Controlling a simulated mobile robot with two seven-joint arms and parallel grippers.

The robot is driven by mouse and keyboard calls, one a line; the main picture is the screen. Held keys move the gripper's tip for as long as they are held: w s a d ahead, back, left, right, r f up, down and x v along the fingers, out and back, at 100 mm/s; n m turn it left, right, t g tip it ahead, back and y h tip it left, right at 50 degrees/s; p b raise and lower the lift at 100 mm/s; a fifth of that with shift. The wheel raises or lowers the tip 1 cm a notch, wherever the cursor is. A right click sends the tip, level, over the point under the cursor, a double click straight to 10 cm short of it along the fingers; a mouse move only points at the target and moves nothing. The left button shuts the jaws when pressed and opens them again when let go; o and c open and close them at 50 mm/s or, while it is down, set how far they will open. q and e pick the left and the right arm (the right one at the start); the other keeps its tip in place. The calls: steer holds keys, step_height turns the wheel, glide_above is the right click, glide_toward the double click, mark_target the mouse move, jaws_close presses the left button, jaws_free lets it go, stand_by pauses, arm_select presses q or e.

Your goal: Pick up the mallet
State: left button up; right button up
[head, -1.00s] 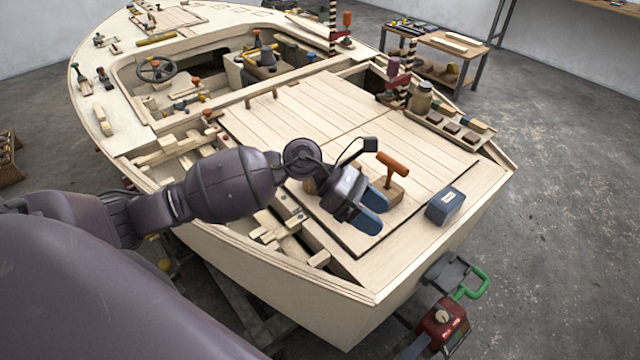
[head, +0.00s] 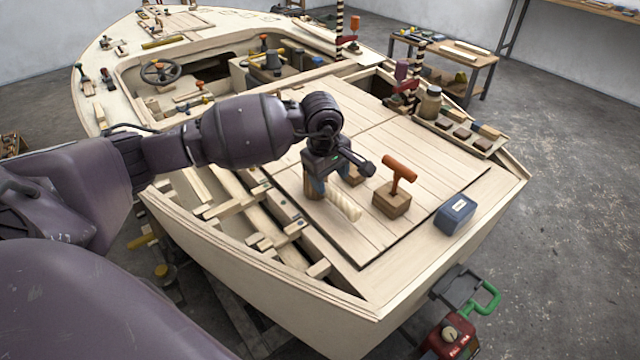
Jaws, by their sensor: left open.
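The mallet (head: 345,206) appears to lie on the hatch boards of the plywood hull, partly hidden by my left gripper. A pale, ribbed piece like a wrapped handle shows below the gripper, and brown wood shows beside the fingers; how these parts join is hidden. My left gripper (head: 331,182) is open and points down over it, with blue finger pads close to the brown wood. I cannot tell whether they touch it. My right gripper is not in view.
A wooden block with an orange T-handle (head: 397,178) stands just right of the gripper. A dark blue box (head: 455,214) sits near the right edge of the deck. Open framing with loose wood lies to the left. A red and green tool (head: 453,334) is below the stern.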

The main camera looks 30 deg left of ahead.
mark_target(333, 192)
arm_select(q)
steer(key=shift+w+d+f, duration=0.1)
steer(key=shift+w+f, duration=0.05)
steer(key=shift+f, duration=0.85)
steer(key=shift+w+d+f, duration=0.1)
steer(key=shift+f, duration=0.9)
steer(key=shift+w+d+f, duration=0.1)
steer(key=shift+w+f, duration=0.05)
steer(key=shift+f, duration=0.85)
steer(key=shift+r, duration=0.1)
steer(key=c, duration=1.1)
